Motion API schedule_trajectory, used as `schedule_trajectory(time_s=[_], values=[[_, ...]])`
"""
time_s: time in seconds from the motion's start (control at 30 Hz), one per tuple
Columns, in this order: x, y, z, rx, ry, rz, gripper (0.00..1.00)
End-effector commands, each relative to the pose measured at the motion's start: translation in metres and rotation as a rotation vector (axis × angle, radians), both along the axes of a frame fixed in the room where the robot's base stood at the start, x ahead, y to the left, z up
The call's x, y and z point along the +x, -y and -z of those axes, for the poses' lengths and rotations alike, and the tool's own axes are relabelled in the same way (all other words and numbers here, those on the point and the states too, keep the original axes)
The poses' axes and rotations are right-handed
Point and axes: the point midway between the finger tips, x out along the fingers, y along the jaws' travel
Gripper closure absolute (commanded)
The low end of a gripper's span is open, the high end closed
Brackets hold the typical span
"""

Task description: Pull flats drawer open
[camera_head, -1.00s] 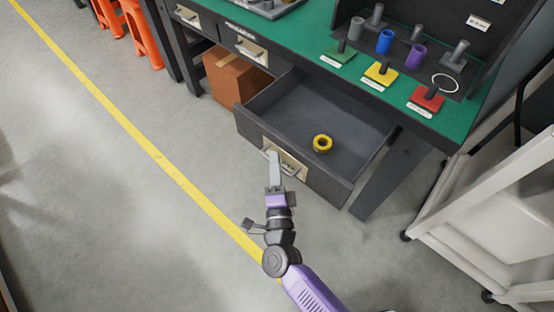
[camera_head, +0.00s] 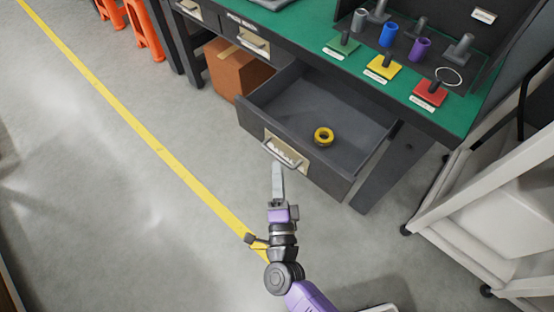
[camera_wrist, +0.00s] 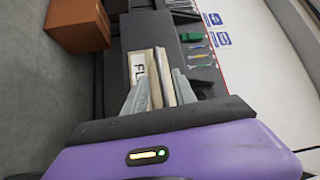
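The flats drawer (camera_head: 318,183) is pulled well out from under the green bench, and its inside shows. A pale label plate and a handle (camera_head: 283,152) are on its front; letters "FL" show on the label (camera_wrist: 139,66) in the wrist view. My gripper (camera_head: 278,165) is just in front of the handle, pointing at the drawer front. In the wrist view my gripper (camera_wrist: 160,92) has its two fingers apart, with the handle bar (camera_wrist: 165,77) beyond and between them. I cannot tell whether they touch it.
Another closed drawer (camera_head: 247,38) is at the upper left, above a cardboard box (camera_head: 236,72). The green bench top (camera_head: 318,25) holds colored bases and cylinders. A white cart (camera_head: 480,200) stands at the right.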

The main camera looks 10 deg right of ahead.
Motion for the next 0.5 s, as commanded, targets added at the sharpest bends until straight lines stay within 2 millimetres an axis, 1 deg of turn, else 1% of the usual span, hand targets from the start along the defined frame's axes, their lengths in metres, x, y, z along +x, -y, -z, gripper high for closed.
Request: schedule_trajectory(time_s=[0.03,0.1,0.2,0.5], values=[[-0.008,-0.001,0.002,0.000,-0.002,-0.001,0.67],[-0.015,-0.002,0.003,0.000,-0.001,0.000,0.67],[-0.022,-0.003,0.003,0.000,0.001,0.000,0.67],[-0.024,-0.004,0.003,0.000,0.000,0.000,0.67]])
